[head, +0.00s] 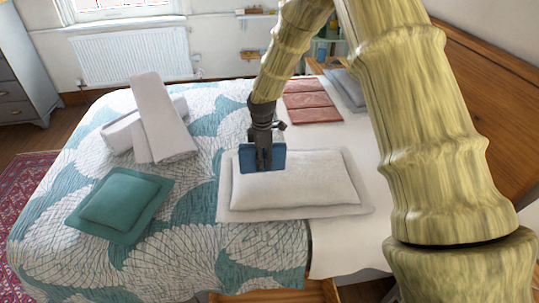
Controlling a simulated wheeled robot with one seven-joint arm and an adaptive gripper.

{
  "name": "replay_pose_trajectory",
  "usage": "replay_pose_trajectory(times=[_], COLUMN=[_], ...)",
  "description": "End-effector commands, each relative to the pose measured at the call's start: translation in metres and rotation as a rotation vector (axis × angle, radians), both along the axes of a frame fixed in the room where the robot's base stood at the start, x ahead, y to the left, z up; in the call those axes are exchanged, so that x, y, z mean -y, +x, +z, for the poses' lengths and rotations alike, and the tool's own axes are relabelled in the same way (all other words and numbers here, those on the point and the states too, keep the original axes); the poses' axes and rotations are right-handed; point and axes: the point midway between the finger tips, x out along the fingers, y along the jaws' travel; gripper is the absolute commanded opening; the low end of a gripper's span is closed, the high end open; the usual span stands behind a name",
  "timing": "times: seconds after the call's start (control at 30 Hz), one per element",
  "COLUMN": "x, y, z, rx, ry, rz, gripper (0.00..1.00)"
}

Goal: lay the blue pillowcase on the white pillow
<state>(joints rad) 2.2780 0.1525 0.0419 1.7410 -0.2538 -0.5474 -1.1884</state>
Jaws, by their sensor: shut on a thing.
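My gripper (264,158) is shut on the blue pillowcase (275,160), which shows as a small folded blue piece between and beside the fingers. The white pillow (310,185) lies on the bed with a flat pale border around it. The gripper and pillowcase are in front of the pillow's upper left part in the head view. I cannot tell whether the pillowcase touches the pillow. The fingers hide part of the pillowcase.
A teal cushion (121,201) lies on the patterned bedspread (190,245) at left. White folded pieces (163,120) lie behind it. A reddish folded cloth (312,100) and a grey one (345,88) lie towards the back. The wooden headboard (500,120) stands at right.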

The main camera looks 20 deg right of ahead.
Motion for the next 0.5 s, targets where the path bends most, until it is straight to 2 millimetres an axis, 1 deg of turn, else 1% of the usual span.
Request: replay_pose_trajectory(times=[0.03,0.1,0.23,0.37,0.5], x=[0.008,0.017,0.030,0.037,0.039], y=[0.008,0.017,0.032,0.039,0.041], z=[0.003,0.001,-0.002,-0.004,-0.007], rx=[0.002,0.001,0.000,0.000,-0.001], ry=[0.000,0.001,0.001,0.001,0.001], rz=[-0.003,-0.003,-0.001,-0.001,0.000], gripper=[0.13,0.13,0.13,0.13,0.13])
